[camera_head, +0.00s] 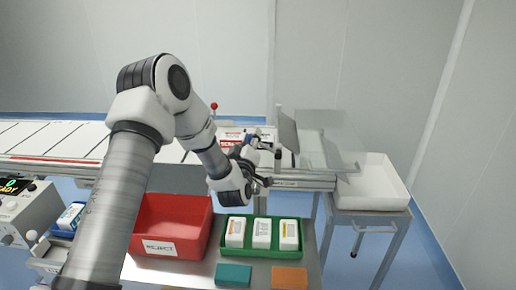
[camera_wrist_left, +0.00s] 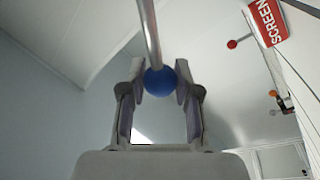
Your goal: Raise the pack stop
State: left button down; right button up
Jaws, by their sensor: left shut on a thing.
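My left arm reaches over the conveyor in the head view, and its gripper (camera_head: 260,150) is beside the machine at the conveyor's right end. In the left wrist view the gripper (camera_wrist_left: 160,85) is shut on a blue ball knob (camera_wrist_left: 159,81), one finger on each side. The knob sits on the end of a grey metal rod (camera_wrist_left: 148,32). In the head view the gripper largely hides the knob. An upright grey plate (camera_head: 287,130) stands just right of the gripper; I cannot tell whether it is the pack stop. My right gripper is not in view.
A red bin (camera_head: 180,215) and a green tray (camera_head: 262,252) with 3 white packs are in front of the conveyor (camera_head: 60,140). A clear guard (camera_head: 335,140) and a white bin (camera_head: 378,175) are at right. A red-knobbed lever (camera_head: 214,107) stands behind my arm.

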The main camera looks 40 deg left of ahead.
pick_arm(q)
jog(key=shift+s+a+f+n+y+b, duration=0.2)
jog(key=shift+f+n+b, duration=0.4)
jog(key=shift+n+b, duration=0.45)
jog(key=shift+s+a+f+n+y+b, duration=0.1)
jog(key=shift+a+f+n+y+b, duration=0.15)
jog(key=shift+f+n+b, duration=0.7)
jog(key=shift+s+a+f+n+y+b, duration=0.1)
jog(key=shift+a+f+n+y+b, duration=0.15)
jog(key=shift+n+b, duration=0.8)
jog(key=shift+m+b, duration=0.35)
jog(key=shift+d, duration=0.1)
jog(key=c, duration=0.8)
grip_release()
jog(key=v, duration=1.2)
jog(key=shift+r, duration=0.1)
